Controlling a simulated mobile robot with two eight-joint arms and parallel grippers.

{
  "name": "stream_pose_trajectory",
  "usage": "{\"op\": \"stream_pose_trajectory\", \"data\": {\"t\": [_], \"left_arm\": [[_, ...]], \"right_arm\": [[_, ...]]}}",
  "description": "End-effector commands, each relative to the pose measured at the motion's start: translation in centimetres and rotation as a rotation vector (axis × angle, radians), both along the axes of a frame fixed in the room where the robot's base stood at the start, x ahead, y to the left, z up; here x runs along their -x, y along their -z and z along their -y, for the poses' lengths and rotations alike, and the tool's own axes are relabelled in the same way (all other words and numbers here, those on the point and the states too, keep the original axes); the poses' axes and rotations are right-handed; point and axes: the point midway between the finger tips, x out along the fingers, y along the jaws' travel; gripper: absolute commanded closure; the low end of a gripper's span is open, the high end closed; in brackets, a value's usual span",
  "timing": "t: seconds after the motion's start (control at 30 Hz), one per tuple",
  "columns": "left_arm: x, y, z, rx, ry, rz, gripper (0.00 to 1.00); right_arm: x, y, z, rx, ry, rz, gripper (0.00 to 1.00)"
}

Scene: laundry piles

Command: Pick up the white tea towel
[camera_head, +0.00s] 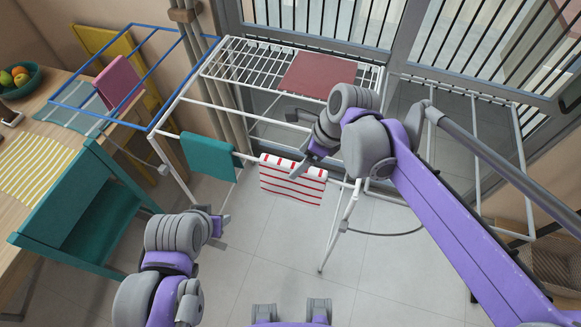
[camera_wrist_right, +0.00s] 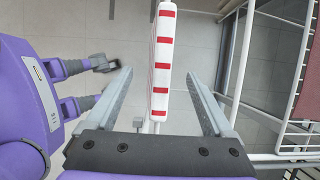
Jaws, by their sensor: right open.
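The white tea towel (camera_head: 290,184) has red stripes and hangs over the front white rail of the drying rack. In the right wrist view the towel (camera_wrist_right: 162,50) shows edge-on, as a narrow white strip with red bars. My right gripper (camera_wrist_right: 159,76) is open, with one finger on each side of that strip and a gap to both. My left gripper (camera_head: 220,231) is empty and looks open, low and left of the towel.
A teal cloth (camera_head: 209,157) hangs on the same rail, left of the towel. A dark red cloth (camera_head: 316,75) lies on the rack top. A teal chair (camera_head: 85,205) and a wooden table (camera_head: 25,150) stand at left.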

Motion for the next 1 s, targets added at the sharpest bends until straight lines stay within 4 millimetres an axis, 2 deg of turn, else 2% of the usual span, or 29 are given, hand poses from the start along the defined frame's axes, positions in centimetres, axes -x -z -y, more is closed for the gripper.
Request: {"op": "stream_pose_trajectory", "data": {"t": [0.2,0.47,0.7,1.0], "left_arm": [[0.2,0.5,0.0,0.000,0.000,-0.003,0.50],[0.2,0.4,0.0,0.000,0.000,-0.003,0.50],[0.2,0.4,0.0,0.000,0.000,-0.003,0.50],[0.2,0.4,0.0,0.000,0.000,-0.003,0.50]], "right_arm": [[-0.4,3.4,-1.3,0.000,-0.002,0.001,0.13],[-0.9,5.4,-2.0,0.002,-0.002,0.002,0.13],[-1.6,8.6,-3.0,0.002,-0.002,0.002,0.13],[-1.6,9.3,-3.2,0.002,-0.002,0.002,0.13]]}}
